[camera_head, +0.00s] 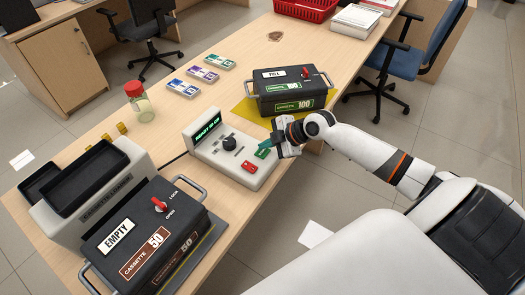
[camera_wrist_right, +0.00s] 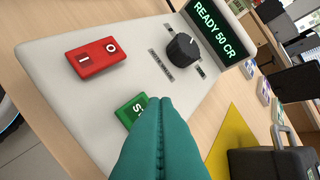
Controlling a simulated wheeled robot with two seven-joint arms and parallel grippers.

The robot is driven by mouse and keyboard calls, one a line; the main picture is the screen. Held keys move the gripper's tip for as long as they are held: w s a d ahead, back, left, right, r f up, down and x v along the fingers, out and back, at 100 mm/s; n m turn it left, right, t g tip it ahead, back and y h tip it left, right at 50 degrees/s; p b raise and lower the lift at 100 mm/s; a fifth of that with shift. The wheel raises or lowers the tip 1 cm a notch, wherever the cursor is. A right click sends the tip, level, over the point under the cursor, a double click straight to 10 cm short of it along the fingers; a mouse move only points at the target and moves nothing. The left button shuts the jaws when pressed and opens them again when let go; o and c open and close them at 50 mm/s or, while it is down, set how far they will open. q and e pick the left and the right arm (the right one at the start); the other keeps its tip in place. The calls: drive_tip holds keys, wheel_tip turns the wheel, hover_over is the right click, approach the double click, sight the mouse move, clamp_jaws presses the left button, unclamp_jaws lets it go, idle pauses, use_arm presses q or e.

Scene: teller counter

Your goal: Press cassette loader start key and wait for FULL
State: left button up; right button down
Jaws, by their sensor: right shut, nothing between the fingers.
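The loader's control panel (camera_head: 225,165) is a pale sloped box on the counter; it fills much of the right wrist view (camera_wrist_right: 60,65). Its display (camera_wrist_right: 220,32) reads READY 50 CR in green. The green start key (camera_wrist_right: 128,108) is partly hidden by my fingers. A red key (camera_wrist_right: 95,58) marked I and O and a black knob (camera_wrist_right: 183,47) are beside it. My right gripper (camera_head: 271,145) is shut and empty, its teal fingertips (camera_wrist_right: 165,100) over the green key. I cannot tell whether they touch it. My left gripper is not in view.
A black cassette labelled EMPTY (camera_head: 145,235) stands at the front left, by the loader trays (camera_head: 85,180). A cassette labelled FULL, 100 (camera_head: 290,90) sits on a yellow mat (camera_head: 243,112) behind my gripper. Banknote packs (camera_head: 202,75) and a jar (camera_head: 138,105) lie farther back.

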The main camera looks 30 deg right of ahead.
sight(267, 153)
idle(0.8)
drive_tip(key=shift+f+b, duration=0.35)
drive_tip(key=shift+f, duration=0.05)
drive_tip(key=shift+f+b, duration=0.4)
drive_tip(key=shift+f, duration=0.1)
idle(0.5)
drive_tip(key=shift+r, duration=0.1)
drive_tip(key=shift+r+p, duration=0.65)
drive_tip(key=shift+r, duration=0.15)
wheel_tip(267, 153, up, 5)
drive_tip(key=p, duration=0.4)
drive_tip(key=shift+r, duration=0.1)
idle(0.8)
